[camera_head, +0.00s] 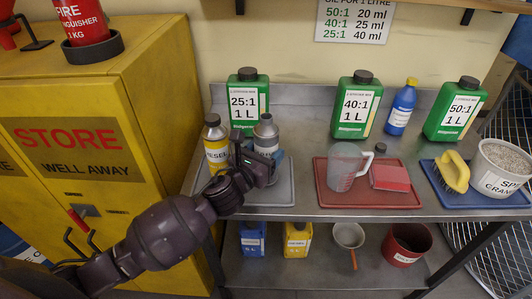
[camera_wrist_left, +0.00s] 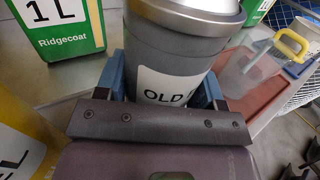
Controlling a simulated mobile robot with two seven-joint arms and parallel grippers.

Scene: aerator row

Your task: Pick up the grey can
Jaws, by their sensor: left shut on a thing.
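The grey can (camera_head: 265,133) has a silver top and a white label. It stands upright at the left of the bench, above the grey tray (camera_head: 284,192). My left gripper (camera_head: 266,162) reaches it from the front and is shut on it. In the left wrist view the can (camera_wrist_left: 180,50) fills the space between two blue finger pads, and its label reads "OLD" with the rest cut off. The gripper hides the can's base, so I cannot tell whether it touches the tray. My right gripper is not in view.
Green 25:1 (camera_head: 247,98), 40:1 (camera_head: 356,103) and 50:1 (camera_head: 456,108) containers stand behind. A red tray (camera_head: 367,198) with a clear jug (camera_head: 343,166) lies right. A yellow cabinet (camera_head: 150,100) borders the left.

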